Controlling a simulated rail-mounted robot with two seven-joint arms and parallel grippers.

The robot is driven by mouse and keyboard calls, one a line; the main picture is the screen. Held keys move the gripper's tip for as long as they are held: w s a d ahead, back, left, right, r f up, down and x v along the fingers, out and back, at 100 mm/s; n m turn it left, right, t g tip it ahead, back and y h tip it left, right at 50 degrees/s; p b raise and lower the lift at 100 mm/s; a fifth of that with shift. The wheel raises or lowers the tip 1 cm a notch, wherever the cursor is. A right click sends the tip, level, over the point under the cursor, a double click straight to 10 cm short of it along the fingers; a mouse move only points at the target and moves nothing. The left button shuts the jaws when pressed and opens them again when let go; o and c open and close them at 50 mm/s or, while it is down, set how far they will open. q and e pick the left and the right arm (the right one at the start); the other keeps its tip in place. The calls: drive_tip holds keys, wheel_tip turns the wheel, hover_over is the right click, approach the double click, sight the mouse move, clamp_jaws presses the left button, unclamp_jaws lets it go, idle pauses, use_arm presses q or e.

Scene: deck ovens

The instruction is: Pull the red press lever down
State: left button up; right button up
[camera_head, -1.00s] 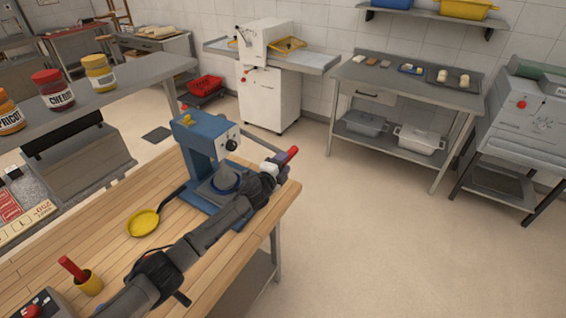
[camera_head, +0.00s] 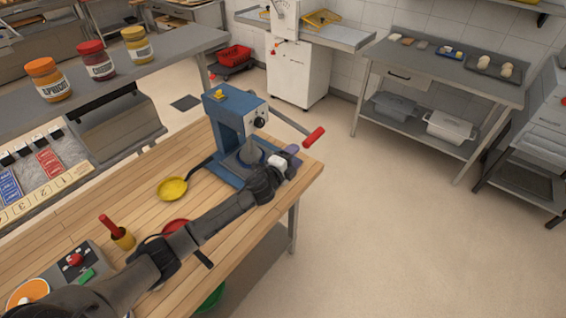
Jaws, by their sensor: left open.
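The blue press (camera_head: 230,125) stands on the far right end of the wooden table (camera_head: 130,215). Its lever is a grey rod that slants out to the right from the press head and ends in a red grip (camera_head: 314,137). My left arm reaches across the table from the lower left. My left gripper (camera_head: 289,153) is open, just below and left of the red grip, and appears apart from it. Its fingers are small and hard to make out. My right gripper is out of view.
A yellow pan (camera_head: 172,188) and a yellow cup with a red-handled tool (camera_head: 123,238) lie left of the press. A red dish (camera_head: 176,226) is partly hidden behind my arm. Jars stand on the grey shelf (camera_head: 180,47). The floor to the right is open.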

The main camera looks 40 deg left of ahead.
use_arm(q)
drive_tip(key=shift+s+d+p, duration=0.15)
drive_tip(key=shift+s+p, duration=0.25)
drive_tip(key=shift+s, duration=1.05)
drive_tip(key=shift+s+d+p, duration=0.1)
drive_tip(key=shift+s+p, duration=0.25)
drive_tip(key=shift+s, duration=1.1)
